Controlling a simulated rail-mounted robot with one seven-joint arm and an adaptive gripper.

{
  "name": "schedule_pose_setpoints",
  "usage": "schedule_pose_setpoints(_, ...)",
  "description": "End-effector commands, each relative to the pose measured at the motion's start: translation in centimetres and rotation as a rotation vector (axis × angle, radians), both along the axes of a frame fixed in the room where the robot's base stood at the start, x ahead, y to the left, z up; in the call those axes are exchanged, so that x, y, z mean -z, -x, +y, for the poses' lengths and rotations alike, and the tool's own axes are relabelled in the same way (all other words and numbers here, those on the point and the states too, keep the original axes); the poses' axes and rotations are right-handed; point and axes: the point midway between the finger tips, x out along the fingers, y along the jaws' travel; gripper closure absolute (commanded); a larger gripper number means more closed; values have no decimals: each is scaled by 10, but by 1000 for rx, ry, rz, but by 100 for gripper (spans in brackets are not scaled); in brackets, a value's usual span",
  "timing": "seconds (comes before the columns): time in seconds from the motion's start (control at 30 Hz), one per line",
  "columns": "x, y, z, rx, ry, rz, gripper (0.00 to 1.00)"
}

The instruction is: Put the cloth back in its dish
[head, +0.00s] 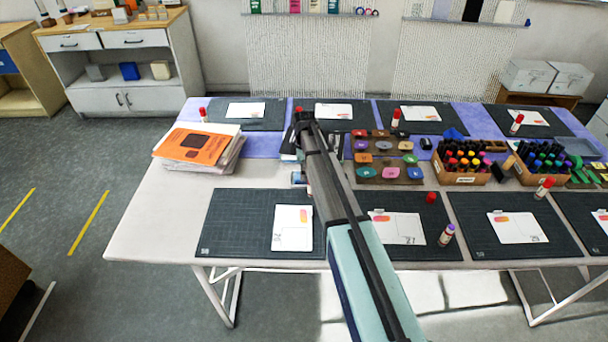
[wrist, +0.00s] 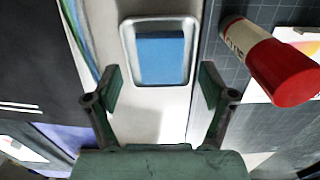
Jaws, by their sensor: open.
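My gripper (wrist: 160,86) is open, with its two fingers apart and nothing between the pads. In the wrist view a small pale metal-looking dish (wrist: 126,50) lies beyond the fingertips, on a light surface. A flat blue piece (wrist: 161,58) lies inside it; I cannot tell whether it is cloth or sponge. In the head view my gripper (head: 302,122) is over the table's back left part, mostly hidden by my arm. A dark blue crumpled piece, possibly the cloth (head: 455,134), lies right of centre. A grey shallow tray (head: 581,148) is at the right.
A glue stick with a red cap (wrist: 283,75) is close to the right finger. An orange-topped paper stack (head: 195,145) stands at the left. Boxes of markers (head: 465,178) and coloured pads (head: 380,172) crowd the middle right. The table's front left (head: 165,215) is clear.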

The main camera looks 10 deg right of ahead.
Motion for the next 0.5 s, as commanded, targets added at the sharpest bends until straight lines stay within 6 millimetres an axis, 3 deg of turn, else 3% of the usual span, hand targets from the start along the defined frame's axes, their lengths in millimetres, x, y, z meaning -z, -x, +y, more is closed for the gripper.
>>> schedule_pose_setpoints(0.3, -57, -1, 0, 0, 0, -3, 17)
schedule_pose_setpoints(0.5, -84, 0, 0, 0, 0, -1, 17)
